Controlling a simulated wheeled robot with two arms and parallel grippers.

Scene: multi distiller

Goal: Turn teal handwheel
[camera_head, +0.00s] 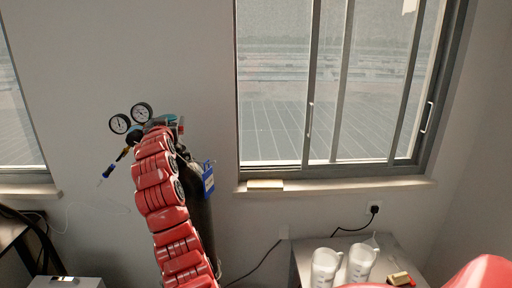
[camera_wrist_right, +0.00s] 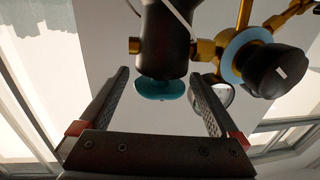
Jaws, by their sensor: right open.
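In the right wrist view the teal handwheel (camera_wrist_right: 158,88) shows as a teal disc below a dark, rounded body, which hides part of it. My right gripper (camera_wrist_right: 159,76) is open, with one finger to each side of the handwheel. Light shows between the fingers and the wheel, and whether either touches it I cannot tell. In the head view a bit of teal (camera_head: 169,118) shows by the gauges at the top of a dark gas cylinder (camera_head: 199,210). My red right arm covers much of the cylinder, and the fingers are hard to make out there. My left gripper is not in view.
Two round gauges (camera_head: 130,118) sit left of the cylinder top. A brass fitting (camera_wrist_right: 205,50) and a black knob with a light blue ring (camera_wrist_right: 233,62) are close right of the fingers. A blue tag (camera_head: 208,178) hangs on the cylinder. White jugs (camera_head: 325,268) stand at lower right.

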